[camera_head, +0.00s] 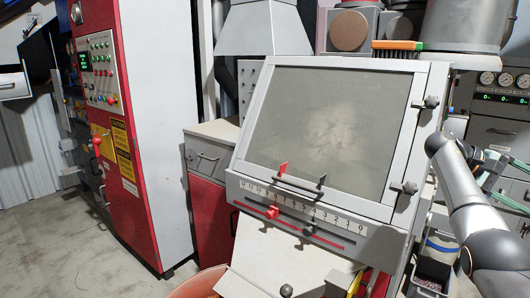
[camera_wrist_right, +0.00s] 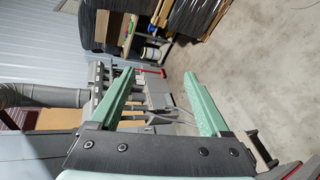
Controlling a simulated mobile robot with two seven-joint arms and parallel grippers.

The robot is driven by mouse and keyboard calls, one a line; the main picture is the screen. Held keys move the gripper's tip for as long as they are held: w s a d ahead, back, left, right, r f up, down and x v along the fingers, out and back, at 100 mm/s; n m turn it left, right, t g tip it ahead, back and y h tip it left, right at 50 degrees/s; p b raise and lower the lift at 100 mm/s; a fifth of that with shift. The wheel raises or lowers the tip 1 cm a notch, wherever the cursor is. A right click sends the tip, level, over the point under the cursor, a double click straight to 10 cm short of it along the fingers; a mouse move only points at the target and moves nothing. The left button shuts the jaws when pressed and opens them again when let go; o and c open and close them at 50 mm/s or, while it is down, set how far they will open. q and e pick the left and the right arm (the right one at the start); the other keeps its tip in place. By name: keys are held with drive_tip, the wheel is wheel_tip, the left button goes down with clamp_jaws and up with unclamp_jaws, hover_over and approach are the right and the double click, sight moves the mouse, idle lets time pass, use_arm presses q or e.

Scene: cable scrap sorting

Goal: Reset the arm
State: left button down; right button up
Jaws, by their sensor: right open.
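In the right wrist view my right gripper (camera_wrist_right: 160,74) has its two green fingers spread wide apart, with nothing between them. In the head view my right arm comes in at the right edge, beside the grey machine. Green finger parts (camera_head: 491,172) show there behind the arm, partly hidden. My left arm and gripper are not in the head view.
The machine with a glass-like sloped panel (camera_head: 325,125) and a slider scale (camera_head: 300,215) stands in the middle. A red control cabinet (camera_head: 105,110) is at the left. An orange brush (camera_head: 397,46) lies on top. Pressure gauges (camera_head: 505,79) are behind my arm. Open floor (camera_wrist_right: 255,75) shows in the wrist view.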

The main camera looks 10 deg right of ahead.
drive_tip(key=s+d+m+g, duration=0.1)
drive_tip(key=s+d, duration=0.2)
drive_tip(key=s, duration=0.1)
drive_tip(key=w+f+n+t+h, duration=0.25)
drive_tip(key=w+f+t, duration=0.2)
drive_tip(key=f, duration=0.45)
drive_tip(key=w+f+n+t+h, duration=0.1)
drive_tip(key=w+f+n+t, duration=0.35)
drive_tip(key=f, duration=0.45)
drive_tip(key=a+f+n+t+y, duration=0.2)
drive_tip(key=a+f+n+t, duration=0.15)
drive_tip(key=a+f, duration=0.45)
drive_tip(key=a+f+n+t+y, duration=0.25)
drive_tip(key=a+f+t, duration=0.2)
drive_tip(key=f, duration=0.75)
drive_tip(key=s+a+f+y, duration=0.5)
drive_tip(key=s+a, duration=0.4)
drive_tip(key=a, duration=0.3)
drive_tip(key=s+a+f+y, duration=0.55)
drive_tip(key=s+a, duration=0.25)
drive_tip(key=a, duration=0.4)
drive_tip(key=s+a+r+m+t+y+p, duration=0.1)
drive_tip(key=a+r+m+p, duration=0.1)
drive_tip(key=a, duration=0.5)
drive_tip(key=s+a+r+m+y+p, duration=0.1)
drive_tip(key=s+a+r+m+p, duration=0.1)
drive_tip(key=a, duration=0.6)
drive_tip(key=shift+a+r+m+t, duration=0.25)
drive_tip(key=shift+r+m+t, duration=0.2)
drive_tip(key=shift+m, duration=0.25)
